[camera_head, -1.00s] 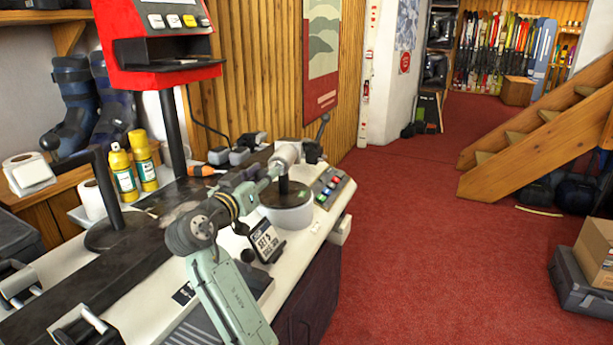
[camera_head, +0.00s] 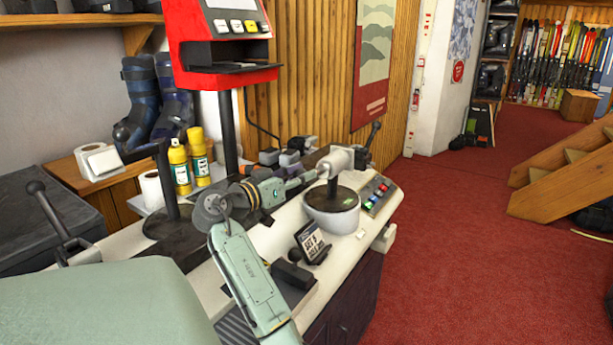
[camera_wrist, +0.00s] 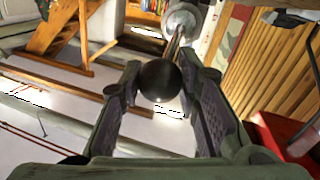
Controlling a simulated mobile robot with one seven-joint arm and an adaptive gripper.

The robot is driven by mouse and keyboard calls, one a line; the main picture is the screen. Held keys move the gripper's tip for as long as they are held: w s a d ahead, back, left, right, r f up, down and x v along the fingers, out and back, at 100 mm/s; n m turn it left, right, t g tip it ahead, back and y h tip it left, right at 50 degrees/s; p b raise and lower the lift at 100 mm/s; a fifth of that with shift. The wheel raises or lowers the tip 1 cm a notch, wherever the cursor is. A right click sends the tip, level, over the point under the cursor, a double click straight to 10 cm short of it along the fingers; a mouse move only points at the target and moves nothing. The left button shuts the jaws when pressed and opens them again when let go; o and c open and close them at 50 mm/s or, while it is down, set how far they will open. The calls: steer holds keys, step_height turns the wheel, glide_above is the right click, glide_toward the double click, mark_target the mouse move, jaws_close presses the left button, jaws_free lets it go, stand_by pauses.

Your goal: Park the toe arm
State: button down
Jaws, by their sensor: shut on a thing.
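The toe arm is a metal rod ending in a black ball knob (camera_wrist: 160,80), seen large in the wrist view. The rod runs up from the knob to a pale round metal head (camera_wrist: 181,20). In the head view this head (camera_head: 336,161) stands over a black post and a white round base (camera_head: 331,208) on the bench. My gripper (camera_wrist: 160,78) is shut on the knob, with one finger on each side of it. In the head view my gripper (camera_head: 300,181) is small, just left of the head, and the knob cannot be made out there.
A button panel (camera_head: 377,195) lies right of the base. A small sign (camera_head: 311,242) stands in front. A red machine (camera_head: 222,45) on a post, yellow bottles (camera_head: 180,166) and a black-knobbed lever (camera_head: 50,210) are to the left. Red carpet (camera_head: 460,260) is clear at right.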

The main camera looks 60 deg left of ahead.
steer(key=shift+r, duration=0.1)
steer(key=c, duration=1.2)
jaws_free()
steer(key=shift+a, duration=0.1)
step_height(320, 180, up, 10)
steer(key=shift+f, duration=0.15)
